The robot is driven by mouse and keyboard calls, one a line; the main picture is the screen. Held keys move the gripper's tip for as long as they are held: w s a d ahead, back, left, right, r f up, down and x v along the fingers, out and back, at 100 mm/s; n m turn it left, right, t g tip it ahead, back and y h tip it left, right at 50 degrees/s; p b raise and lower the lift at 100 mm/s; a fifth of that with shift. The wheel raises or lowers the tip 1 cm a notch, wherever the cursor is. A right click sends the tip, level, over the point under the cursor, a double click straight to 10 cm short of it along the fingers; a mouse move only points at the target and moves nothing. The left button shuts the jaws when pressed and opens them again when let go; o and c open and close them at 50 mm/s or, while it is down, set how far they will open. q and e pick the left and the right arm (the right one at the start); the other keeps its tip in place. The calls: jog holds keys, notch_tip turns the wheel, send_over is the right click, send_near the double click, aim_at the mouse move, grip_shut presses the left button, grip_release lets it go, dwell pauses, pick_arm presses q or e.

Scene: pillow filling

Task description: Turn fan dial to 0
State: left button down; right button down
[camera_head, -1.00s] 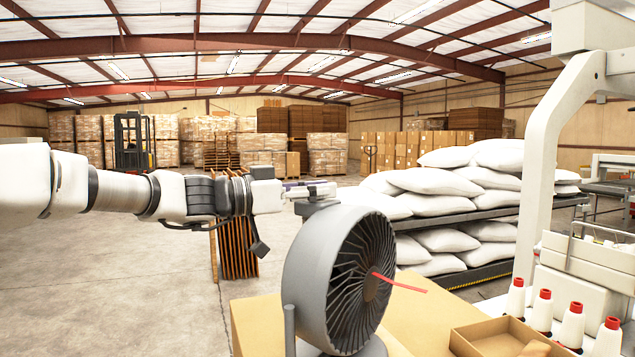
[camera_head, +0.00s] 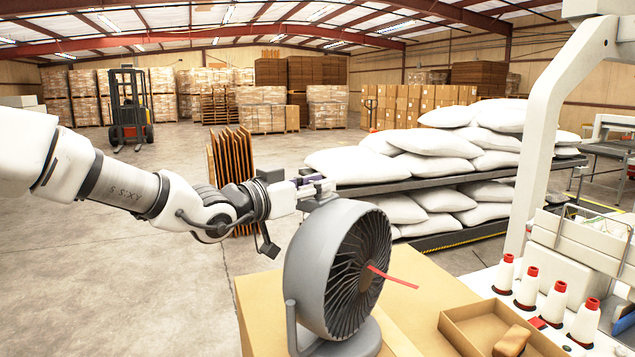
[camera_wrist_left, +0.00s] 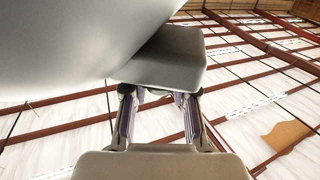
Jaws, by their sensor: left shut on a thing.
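The grey round fan (camera_head: 318,262) stands on a cardboard box in the head view, its bladed front turned to the right. A red ribbon hangs out from its hub. My left gripper (camera_head: 318,188) is at the top rear of the fan. In the left wrist view its two fingers (camera_wrist_left: 158,100) reach up to a grey block-shaped housing (camera_wrist_left: 168,58) on the fan, beside the large curved shell. The gripper is shut on the fan dial, which is mostly hidden between the fingertips. The dial's number marks cannot be read. My right gripper is not in view.
The cardboard box (camera_head: 262,310) carries the fan. An open cardboard tray (camera_head: 455,322) and several white, red-capped spools (camera_head: 527,287) are to the right, near a white machine (camera_head: 545,120). White pillows (camera_head: 365,165) fill a rack behind.

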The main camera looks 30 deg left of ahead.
pick_arm(q)
jog(key=shift+f, duration=0.25)
jog(key=c, duration=0.9)
grip_release()
jog(key=shift+s, duration=0.1)
jog(key=shift+r, duration=0.1)
